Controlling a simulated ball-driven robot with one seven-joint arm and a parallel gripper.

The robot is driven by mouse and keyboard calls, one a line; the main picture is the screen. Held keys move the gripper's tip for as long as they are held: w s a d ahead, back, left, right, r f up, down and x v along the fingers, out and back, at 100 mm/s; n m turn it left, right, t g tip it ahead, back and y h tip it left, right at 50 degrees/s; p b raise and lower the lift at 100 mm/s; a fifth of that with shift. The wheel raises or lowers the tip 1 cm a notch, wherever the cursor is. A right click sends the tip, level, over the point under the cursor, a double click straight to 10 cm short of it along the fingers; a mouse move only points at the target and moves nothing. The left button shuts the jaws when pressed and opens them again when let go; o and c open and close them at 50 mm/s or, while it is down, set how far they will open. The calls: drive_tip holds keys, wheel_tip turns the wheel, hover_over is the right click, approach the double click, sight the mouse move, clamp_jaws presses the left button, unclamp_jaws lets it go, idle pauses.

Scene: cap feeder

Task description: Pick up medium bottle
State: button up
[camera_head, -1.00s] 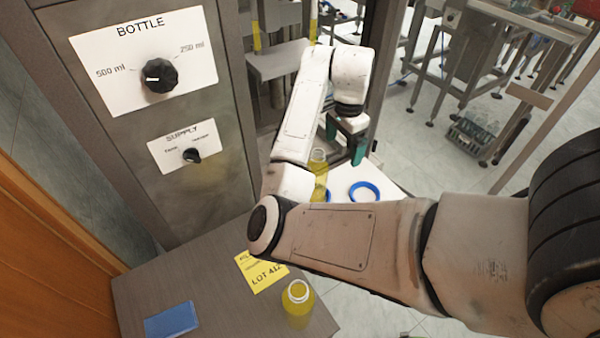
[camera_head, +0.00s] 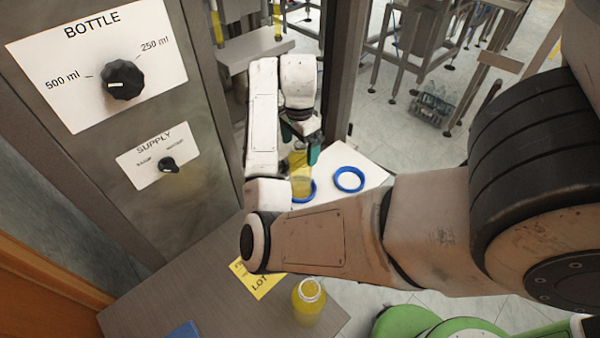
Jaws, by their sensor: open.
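A yellow bottle (camera_head: 300,182) stands upright beyond my forearm, at a blue ring (camera_head: 311,190) on a white surface. My gripper (camera_head: 300,146) points down at the top of this bottle, its teal fingers open on either side of the neck area. The gripper's body hides the bottle's top, and I cannot tell whether the fingers touch it. A second yellow bottle (camera_head: 308,303), with an open white-rimmed mouth, stands on the near grey-brown table. The frames do not show which bottle is the medium one.
An empty blue ring (camera_head: 349,179) lies right of the far bottle. A steel panel with a bottle dial (camera_head: 123,80) and a supply dial (camera_head: 169,165) rises at the left. A yellow lot card (camera_head: 258,281) and a blue object (camera_head: 184,330) lie on the near table (camera_head: 150,300).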

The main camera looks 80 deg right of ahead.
sight(301, 169)
drive_tip(key=shift+s+a+f+p, duration=0.1)
drive_tip(key=shift+f+p, duration=0.1)
drive_tip(key=shift+f, duration=0.85)
drive_tip(key=shift+s+a+f+p, duration=0.1)
drive_tip(key=shift+f+p, duration=0.1)
drive_tip(key=shift+f, duration=0.8)
clamp_jaws()
